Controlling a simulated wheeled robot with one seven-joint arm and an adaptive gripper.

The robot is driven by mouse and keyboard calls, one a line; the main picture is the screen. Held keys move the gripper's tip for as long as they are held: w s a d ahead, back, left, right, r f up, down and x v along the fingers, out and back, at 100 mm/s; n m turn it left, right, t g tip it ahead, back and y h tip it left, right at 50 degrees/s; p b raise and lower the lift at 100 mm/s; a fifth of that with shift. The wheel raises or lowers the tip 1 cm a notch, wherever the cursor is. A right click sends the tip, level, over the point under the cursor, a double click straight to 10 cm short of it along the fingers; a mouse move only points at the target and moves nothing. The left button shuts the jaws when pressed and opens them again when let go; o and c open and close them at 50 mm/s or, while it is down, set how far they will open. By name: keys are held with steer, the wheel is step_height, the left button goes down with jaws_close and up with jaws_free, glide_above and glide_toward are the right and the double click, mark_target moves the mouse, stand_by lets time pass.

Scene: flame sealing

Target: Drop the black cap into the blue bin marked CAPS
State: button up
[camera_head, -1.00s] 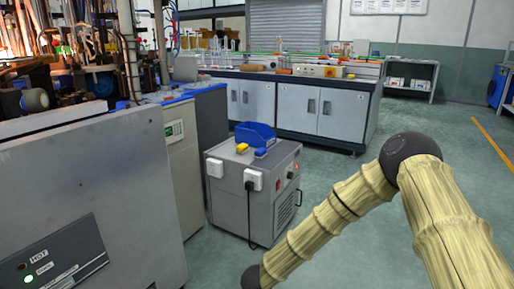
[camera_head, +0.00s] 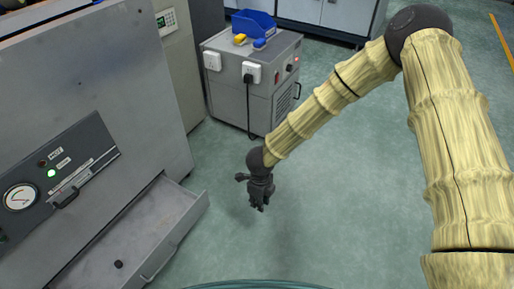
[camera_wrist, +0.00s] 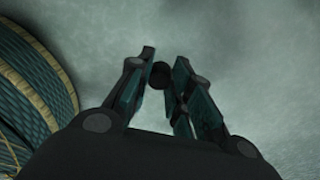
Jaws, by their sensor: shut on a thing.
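My gripper (camera_head: 260,203) hangs over the open floor, to the right of the open drawer. In the wrist view the gripper (camera_wrist: 161,62) is shut on the black cap (camera_wrist: 160,77), a small dark round thing between its fingertips. In the head view the held cap cannot be made out against the dark fingers. The blue bin (camera_head: 253,22) stands on top of a grey wheeled cabinet, above and beyond the gripper. No marking can be read on the bin.
The grey cabinet (camera_head: 232,88) also carries a yellow thing (camera_head: 239,38) and a blue thing (camera_head: 259,44). A drawer (camera_head: 165,222) juts out of the large grey machine at the left, with a small black thing (camera_head: 118,264) in it. The green floor between is clear.

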steer(key=d+r+n+p, duration=0.4)
steer(key=r+n+p, duration=0.3)
steer(key=p, duration=0.3)
steer(key=s+d+r+n+p, duration=0.1)
steer(key=d+r+n+p, duration=0.3)
steer(key=r+n+p, duration=0.3)
step_height(320, 180, up, 2)
steer(key=p, duration=0.3)
steer(key=shift+d+r, duration=0.2)
steer(key=shift+r, duration=0.05)
steer(key=shift+s, duration=0.1)
steer(key=shift+s+d+r+n+p, duration=0.15)
steer(key=shift+d+r+n+p, duration=0.1)
steer(key=shift+r+n+p, duration=0.4)
steer(key=shift+s+d+r+n+p, duration=0.1)
steer(key=shift+d+r+n+p, duration=0.2)
steer(key=shift+r+p, duration=0.2)
